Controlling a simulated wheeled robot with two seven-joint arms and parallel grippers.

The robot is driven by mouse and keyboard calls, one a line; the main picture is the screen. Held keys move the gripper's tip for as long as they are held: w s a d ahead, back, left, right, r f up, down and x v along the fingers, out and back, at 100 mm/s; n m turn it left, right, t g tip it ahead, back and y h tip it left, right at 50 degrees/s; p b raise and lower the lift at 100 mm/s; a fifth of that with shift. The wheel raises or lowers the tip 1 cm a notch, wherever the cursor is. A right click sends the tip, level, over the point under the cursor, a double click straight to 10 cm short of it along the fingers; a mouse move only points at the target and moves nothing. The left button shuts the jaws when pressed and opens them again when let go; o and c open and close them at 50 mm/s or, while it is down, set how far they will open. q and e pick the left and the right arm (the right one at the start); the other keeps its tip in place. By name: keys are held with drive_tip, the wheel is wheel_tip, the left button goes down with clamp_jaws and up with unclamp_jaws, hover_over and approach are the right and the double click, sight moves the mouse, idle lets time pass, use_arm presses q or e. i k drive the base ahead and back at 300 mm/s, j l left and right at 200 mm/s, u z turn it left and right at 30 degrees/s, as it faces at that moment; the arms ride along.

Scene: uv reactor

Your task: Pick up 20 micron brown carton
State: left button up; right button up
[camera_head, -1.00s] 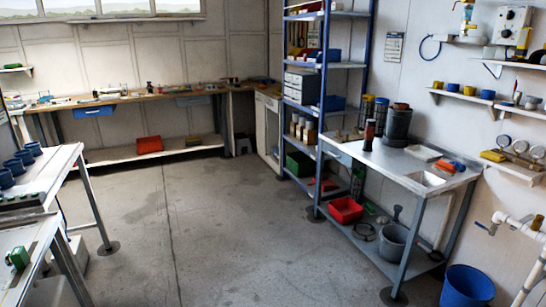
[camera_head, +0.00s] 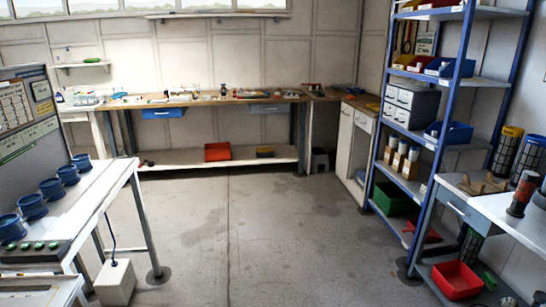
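Several small brown cartons with pale tops (camera_head: 407,170) stand on a middle-lower level of the blue shelf rack at the right. They are small in this view, and I cannot read any micron marking on them. Neither of my grippers shows in the head view.
The blue rack (camera_head: 443,103) also holds bins and grey drawers (camera_head: 411,103). A steel bench (camera_head: 475,213) stands at the right, with a red bin (camera_head: 457,279) below. A table with blue cups (camera_head: 68,175) and a white box (camera_head: 115,282) are at the left. The middle floor (camera_head: 235,235) is clear.

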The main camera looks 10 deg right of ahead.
sight(390, 152)
drive_tip(key=i+z, duration=0.1)
drive_tip(key=i, duration=2.2)
drive_tip(key=i+z, duration=0.3)
drive_tip(key=i, duration=0.15)
drive_tip(key=i+j+z, duration=0.1)
drive_tip(key=i+z, duration=0.2)
drive_tip(key=i, duration=0.15)
drive_tip(key=i+j+z, duration=0.3)
drive_tip(key=i, duration=0.15)
drive_tip(key=i+j+z, duration=0.3)
drive_tip(key=i, duration=0.15)
